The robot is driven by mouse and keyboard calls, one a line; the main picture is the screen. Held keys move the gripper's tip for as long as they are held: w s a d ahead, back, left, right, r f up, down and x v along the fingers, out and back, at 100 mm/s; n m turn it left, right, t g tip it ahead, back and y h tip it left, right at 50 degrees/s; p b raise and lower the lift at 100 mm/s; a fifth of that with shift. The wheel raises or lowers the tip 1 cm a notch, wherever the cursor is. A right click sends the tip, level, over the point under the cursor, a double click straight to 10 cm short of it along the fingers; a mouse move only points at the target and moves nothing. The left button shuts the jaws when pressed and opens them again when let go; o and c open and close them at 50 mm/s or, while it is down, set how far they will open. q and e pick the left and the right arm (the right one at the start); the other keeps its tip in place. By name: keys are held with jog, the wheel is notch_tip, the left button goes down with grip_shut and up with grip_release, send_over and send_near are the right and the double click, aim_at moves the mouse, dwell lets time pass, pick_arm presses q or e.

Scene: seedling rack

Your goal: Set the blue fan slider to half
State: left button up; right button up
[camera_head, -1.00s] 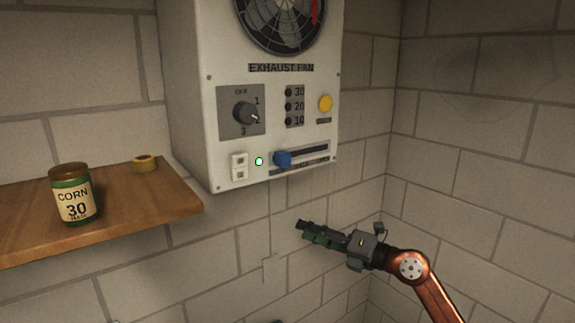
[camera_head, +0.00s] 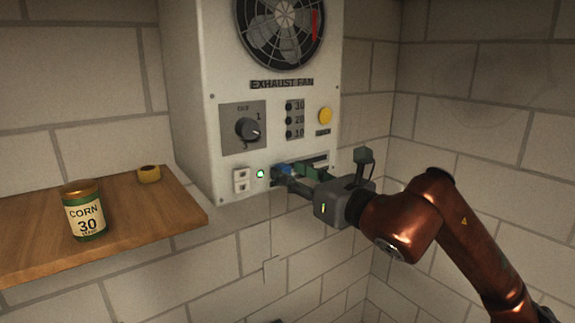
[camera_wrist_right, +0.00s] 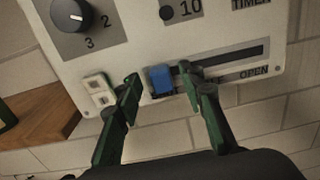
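The blue fan slider (camera_head: 284,169) sits near the left end of its dark horizontal slot on the white exhaust fan panel (camera_head: 226,100). In the right wrist view the blue knob (camera_wrist_right: 161,80) stands between the two green fingers of my right gripper (camera_wrist_right: 159,84). The fingers are spread, with a gap on the left of the knob; the right finger is close beside it, and I cannot tell if it touches. In the head view my right gripper (camera_head: 290,178) reaches the slider from the right and partly covers the slot. My left gripper is not in view.
Open space lies below the panel.

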jog(key=shift+x, duration=0.85)
jog(key=shift+c, duration=0.4)
grip_shut()
